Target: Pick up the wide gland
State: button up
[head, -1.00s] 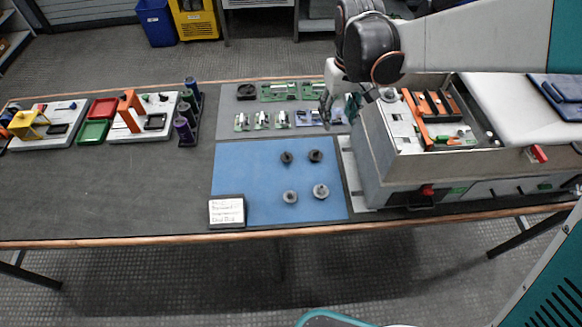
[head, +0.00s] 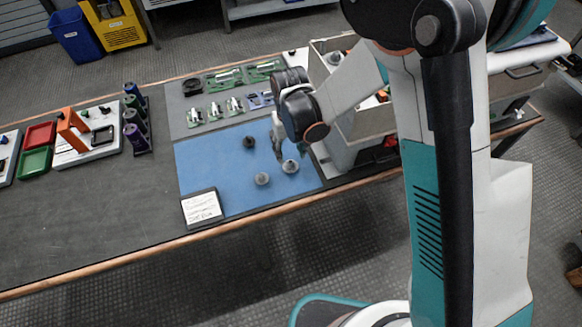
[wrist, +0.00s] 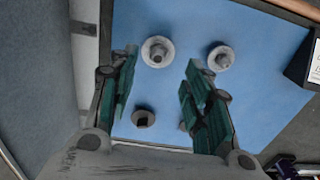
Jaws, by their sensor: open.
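Several round glands stand on the blue mat (head: 225,197). The widest-looking is a pale grey gland with a broad flange (head: 290,166) at the front right; in the wrist view this gland (wrist: 158,51) shows beyond and between my fingertips. A smaller pale gland (head: 262,179) stands to its left. A dark gland (head: 249,142) stands behind. Another gland (wrist: 143,117) shows between my fingers in the wrist view; my gripper hides it in the head view. My gripper (head: 278,152) is open and empty above the mat, its green-padded fingers (wrist: 160,78) spread apart.
A white label card (head: 202,207) lies at the mat's front left corner. Green circuit boards (head: 215,111) lie behind the mat. A grey cabinet (head: 350,145) stands close on the right.

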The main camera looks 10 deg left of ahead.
aim_at(290, 162)
notch_tip(290, 162, down, 8)
jog(key=b, duration=0.3)
jog(key=shift+w+r, duration=0.15)
jog(key=shift+r, duration=0.1)
jog(key=c, duration=0.6)
